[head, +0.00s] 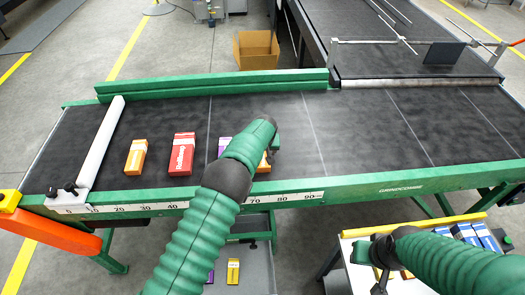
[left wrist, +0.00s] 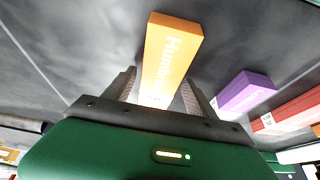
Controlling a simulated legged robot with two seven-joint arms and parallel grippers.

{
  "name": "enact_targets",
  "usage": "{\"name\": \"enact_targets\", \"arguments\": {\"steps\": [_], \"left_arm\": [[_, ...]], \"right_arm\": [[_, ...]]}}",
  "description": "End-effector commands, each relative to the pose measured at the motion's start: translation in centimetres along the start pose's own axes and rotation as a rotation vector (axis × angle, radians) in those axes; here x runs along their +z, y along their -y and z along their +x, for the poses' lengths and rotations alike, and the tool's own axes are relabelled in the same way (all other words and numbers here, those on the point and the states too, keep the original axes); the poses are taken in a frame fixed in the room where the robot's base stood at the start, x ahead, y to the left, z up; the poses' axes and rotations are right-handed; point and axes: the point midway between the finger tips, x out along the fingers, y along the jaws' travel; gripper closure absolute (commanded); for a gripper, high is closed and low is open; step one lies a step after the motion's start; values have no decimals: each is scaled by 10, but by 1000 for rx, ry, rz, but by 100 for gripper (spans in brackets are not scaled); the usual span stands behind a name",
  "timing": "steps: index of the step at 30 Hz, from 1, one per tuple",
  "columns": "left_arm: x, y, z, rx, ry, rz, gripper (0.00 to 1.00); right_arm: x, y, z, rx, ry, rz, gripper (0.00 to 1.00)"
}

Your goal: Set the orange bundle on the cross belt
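The cross belt (head: 350,130) is a dark belt in a green frame. An orange bundle (head: 264,164), mostly hidden by my left gripper (head: 268,146) in the head view, is at the belt's near side. In the left wrist view this orange bundle (left wrist: 170,55) lies between the two fingers of my left gripper (left wrist: 160,82), with narrow gaps beside it; the fingers look open. Its contact with the belt is hard to see. My right gripper (head: 381,268) is over the white table at lower right; its finger opening is unclear.
Left on the belt are another orange box (head: 136,157), a red box (head: 182,153) and a purple box (head: 224,144), which shows close by in the left wrist view (left wrist: 245,92). A white roller bar (head: 101,146) crosses the left end. The belt's right half is clear.

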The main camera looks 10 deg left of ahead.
Motion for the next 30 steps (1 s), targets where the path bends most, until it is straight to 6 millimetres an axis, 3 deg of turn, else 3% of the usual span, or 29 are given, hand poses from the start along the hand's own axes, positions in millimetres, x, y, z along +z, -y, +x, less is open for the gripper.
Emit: {"name": "enact_targets", "arguments": {"steps": [11, 14, 24, 30], "left_arm": [[-1, 0, -4, 0, -1, 0, 28], [-2, -1, -18, 1, -2, 0, 28], [-1, -1, -101, 2, -3, 0, 28], [-1, 0, -120, 0, 1, -1, 28]], "right_arm": [[0, 0, -1, 0, 0, 0, 65], [0, 0, 0, 0, 0, 0, 65], [2, 0, 7, 0, 0, 0, 65], [2, 0, 8, 0, 0, 0, 65]]}}
